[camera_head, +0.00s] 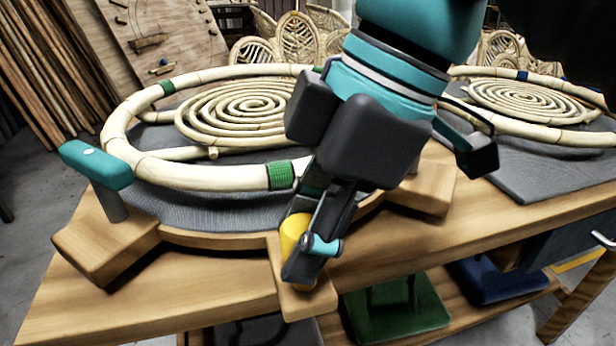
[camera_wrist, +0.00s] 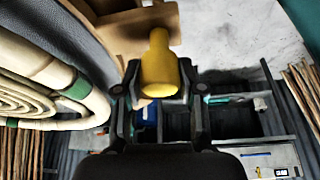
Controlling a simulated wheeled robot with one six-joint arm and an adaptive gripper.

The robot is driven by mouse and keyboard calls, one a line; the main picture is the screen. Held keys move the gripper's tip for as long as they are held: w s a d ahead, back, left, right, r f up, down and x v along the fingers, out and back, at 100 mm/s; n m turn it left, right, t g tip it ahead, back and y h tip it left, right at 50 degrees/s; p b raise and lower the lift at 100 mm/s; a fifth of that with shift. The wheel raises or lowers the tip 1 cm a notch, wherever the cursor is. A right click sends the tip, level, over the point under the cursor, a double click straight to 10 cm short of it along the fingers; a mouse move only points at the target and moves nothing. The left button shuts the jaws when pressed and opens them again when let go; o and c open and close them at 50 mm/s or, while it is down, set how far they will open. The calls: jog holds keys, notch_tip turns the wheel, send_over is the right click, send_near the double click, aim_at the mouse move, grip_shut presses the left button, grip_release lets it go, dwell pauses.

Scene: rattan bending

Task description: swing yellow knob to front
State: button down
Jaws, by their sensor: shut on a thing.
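The yellow knob (camera_head: 292,232) is at the front edge of the round wooden jig on the bench, partly hidden by my gripper in the head view. My gripper (camera_head: 304,262) reaches down over it and is shut on it. In the wrist view the yellow knob (camera_wrist: 159,66) sits between the two fingers of my gripper (camera_wrist: 160,98). A thick rattan ring with green bands (camera_head: 190,176) lies on the jig behind the knob, around a rattan spiral (camera_head: 240,108).
A teal handle (camera_head: 96,165) stands on a wooden block (camera_head: 105,240) at the left of the jig. A second rattan ring with a spiral (camera_head: 525,98) lies on a grey mat at the right. Green (camera_head: 400,310) and blue (camera_head: 500,280) items are below the bench top.

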jog(key=shift+d, duration=0.1)
dwell(0.3)
jog(key=c, duration=0.7)
grip_release()
jog(key=v, duration=0.7)
jog(key=shift+r, duration=0.25)
jog(key=shift+d, duration=0.1)
